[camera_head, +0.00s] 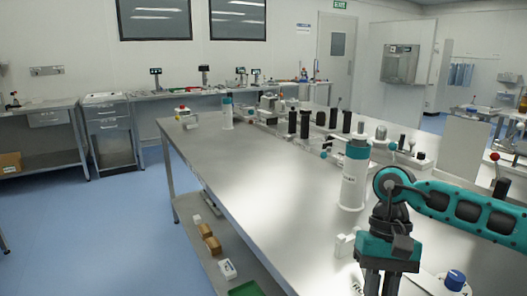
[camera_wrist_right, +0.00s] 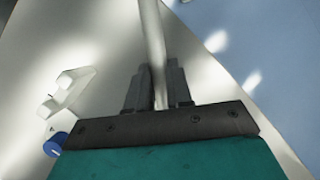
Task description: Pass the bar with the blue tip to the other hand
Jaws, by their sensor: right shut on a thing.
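My right gripper (camera_head: 381,284) points down over the bench at the lower right of the head view. In the right wrist view its two dark fingers (camera_wrist_right: 158,75) are shut on a pale grey bar (camera_wrist_right: 152,35). The bar runs from between the fingers up past the top edge of that view. My left gripper is not in view.
The steel bench (camera_head: 255,190) has clear room at its left and middle. A white bottle with a teal cap (camera_head: 353,183) stands just behind my right gripper. A small white bracket (camera_wrist_right: 65,92) and a blue-topped piece (camera_head: 455,281) are near it. Several black cylinders stand farther back.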

